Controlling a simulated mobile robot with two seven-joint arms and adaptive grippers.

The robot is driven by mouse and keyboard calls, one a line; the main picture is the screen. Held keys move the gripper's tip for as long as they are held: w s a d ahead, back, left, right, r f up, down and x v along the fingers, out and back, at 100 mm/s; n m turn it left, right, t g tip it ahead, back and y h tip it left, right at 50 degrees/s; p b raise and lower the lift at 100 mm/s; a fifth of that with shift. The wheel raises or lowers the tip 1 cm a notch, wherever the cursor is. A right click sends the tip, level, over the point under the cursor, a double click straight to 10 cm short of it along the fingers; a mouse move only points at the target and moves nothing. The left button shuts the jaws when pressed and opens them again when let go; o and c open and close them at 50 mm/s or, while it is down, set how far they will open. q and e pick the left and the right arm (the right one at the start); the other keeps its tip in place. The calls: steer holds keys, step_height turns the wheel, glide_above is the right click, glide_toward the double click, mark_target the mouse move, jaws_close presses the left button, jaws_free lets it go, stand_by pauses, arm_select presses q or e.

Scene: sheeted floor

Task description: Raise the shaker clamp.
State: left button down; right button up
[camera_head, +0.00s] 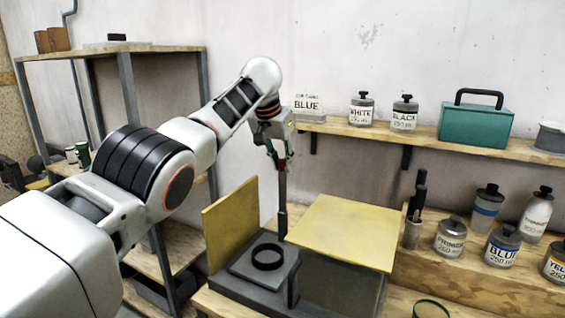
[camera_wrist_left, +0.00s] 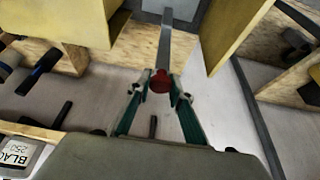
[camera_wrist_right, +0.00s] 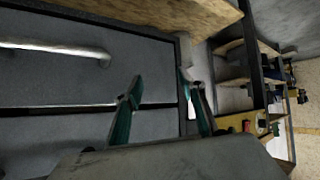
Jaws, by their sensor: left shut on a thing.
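The paint shaker stands on the bench with yellow side panels (camera_head: 340,232) and a grey base plate (camera_head: 245,270) bearing a black ring (camera_head: 267,257). A dark upright bar (camera_head: 282,205) rises behind the ring. My left gripper (camera_head: 281,162) is at the bar's top end, pointing down. In the left wrist view my left gripper (camera_wrist_left: 160,85) is shut on a red knob (camera_wrist_left: 160,80) at the end of the grey bar (camera_wrist_left: 164,45), seemingly the clamp's handle. My right gripper (camera_wrist_right: 160,90) shows only in its wrist view, with its fingers apart and nothing between them.
A wall shelf (camera_head: 350,131) behind holds WHITE (camera_head: 362,108) and BLACK (camera_head: 404,114) cans and a green toolbox (camera_head: 476,120). Several more cans, such as BLUE (camera_head: 502,246), stand to the right. A shelving rack (camera_head: 127,85) is at the left. A grey panel (camera_wrist_right: 70,75) fills much of the right wrist view.

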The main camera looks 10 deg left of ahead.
arm_select(q)
steer(key=shift+s+f, duration=0.1)
steer(key=shift+f, duration=0.15)
steer(key=c, duration=1.8)
jaws_free()
steer(key=shift+a+r, duration=0.1)
steer(key=shift+v, duration=0.95)
steer(key=v, duration=1)
steer(key=shift+r, duration=0.1)
steer(key=shift+s, duration=0.1)
